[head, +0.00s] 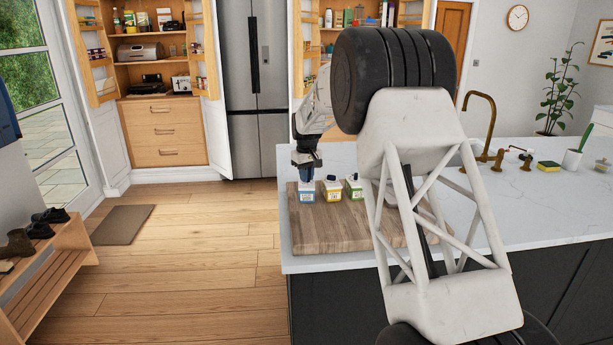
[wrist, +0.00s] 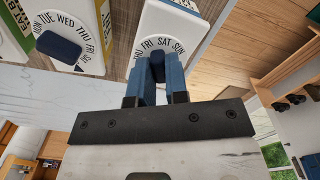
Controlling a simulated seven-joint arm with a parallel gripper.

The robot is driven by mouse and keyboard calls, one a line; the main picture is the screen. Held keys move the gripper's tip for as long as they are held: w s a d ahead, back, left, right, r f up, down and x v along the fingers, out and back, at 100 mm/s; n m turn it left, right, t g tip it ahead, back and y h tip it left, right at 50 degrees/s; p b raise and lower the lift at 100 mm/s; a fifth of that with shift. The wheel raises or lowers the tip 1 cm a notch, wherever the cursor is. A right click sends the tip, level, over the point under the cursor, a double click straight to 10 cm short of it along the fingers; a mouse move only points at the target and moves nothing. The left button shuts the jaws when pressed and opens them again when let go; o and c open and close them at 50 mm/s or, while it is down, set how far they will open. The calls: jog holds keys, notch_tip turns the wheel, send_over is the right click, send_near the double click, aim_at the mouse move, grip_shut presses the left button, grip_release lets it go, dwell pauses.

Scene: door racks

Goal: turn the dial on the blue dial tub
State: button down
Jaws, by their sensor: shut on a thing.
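The blue dial tub (head: 306,197) is a small white tub with a blue label, at the left of a row of three on the wooden board. My gripper (head: 306,167) points down onto its top. In the wrist view my gripper (wrist: 157,76) has its two blue fingers shut on the dark dial (wrist: 157,66) of the blue dial tub (wrist: 176,22). Day letters THU, FRI, SAT, SUN show on the lid around the dial. The rest of the ring is hidden by the fingers and gripper body.
A yellow-labelled tub (head: 331,192) stands close to the right, then a green-labelled tub (head: 353,188). A neighbouring dial (wrist: 58,48) shows in the wrist view. The wooden board (head: 330,232) is clear in front. A tap (head: 484,125) and sponge (head: 548,166) are farther right.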

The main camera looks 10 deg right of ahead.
dwell(0.3)
jog(key=c, duration=1.1)
grip_release()
jog(key=shift+r, duration=0.15)
jog(key=shift+r, duration=3.8)
